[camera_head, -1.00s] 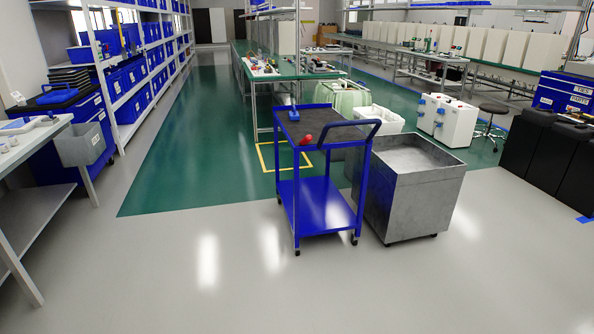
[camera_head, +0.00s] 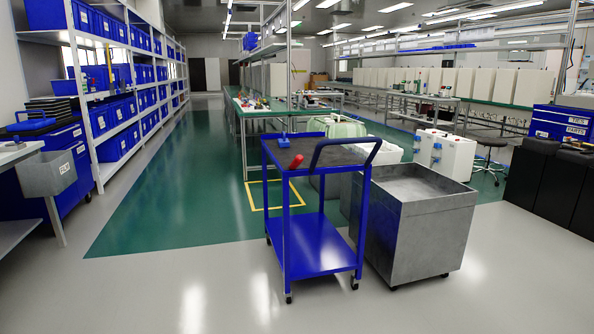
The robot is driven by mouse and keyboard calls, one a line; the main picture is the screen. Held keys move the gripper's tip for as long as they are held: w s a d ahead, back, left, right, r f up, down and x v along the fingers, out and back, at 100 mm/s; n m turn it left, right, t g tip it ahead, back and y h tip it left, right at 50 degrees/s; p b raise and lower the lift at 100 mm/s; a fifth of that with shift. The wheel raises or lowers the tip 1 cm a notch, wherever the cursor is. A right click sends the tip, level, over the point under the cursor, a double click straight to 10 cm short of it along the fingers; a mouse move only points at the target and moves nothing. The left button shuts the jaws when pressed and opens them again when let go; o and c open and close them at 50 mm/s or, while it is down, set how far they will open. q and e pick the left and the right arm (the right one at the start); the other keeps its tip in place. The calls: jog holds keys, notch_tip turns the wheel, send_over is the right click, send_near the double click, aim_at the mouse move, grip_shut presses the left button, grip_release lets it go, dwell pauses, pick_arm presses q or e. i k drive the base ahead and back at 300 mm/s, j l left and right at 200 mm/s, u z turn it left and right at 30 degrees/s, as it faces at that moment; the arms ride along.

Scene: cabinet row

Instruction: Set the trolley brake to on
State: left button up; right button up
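The blue trolley (camera_head: 312,244) stands upright on its casters in the middle of the head view. It has a dark top shelf, a blue lower shelf and a push handle (camera_head: 345,142) at its right end. A red piece (camera_head: 296,162), which looks like a lever or grip, sticks up tilted at the near edge of the top shelf. I cannot tell for sure whether it is the brake, or its setting. A small blue object (camera_head: 285,141) lies at the back of the top shelf. Neither of my grippers is in view.
A grey metal bin on wheels (camera_head: 425,232) stands close at the trolley's right. A green-topped workbench (camera_head: 243,110) and yellow floor marking (camera_head: 250,200) lie behind. A side table with a grey box (camera_head: 45,174) is at the left. The floor in front and left is clear.

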aim_at(299, 158)
jog(key=i+u, duration=0.15)
jog(key=i, duration=0.55)
jog(key=i+l+u, duration=0.2)
jog(key=i, duration=0.55)
jog(key=j, duration=0.1)
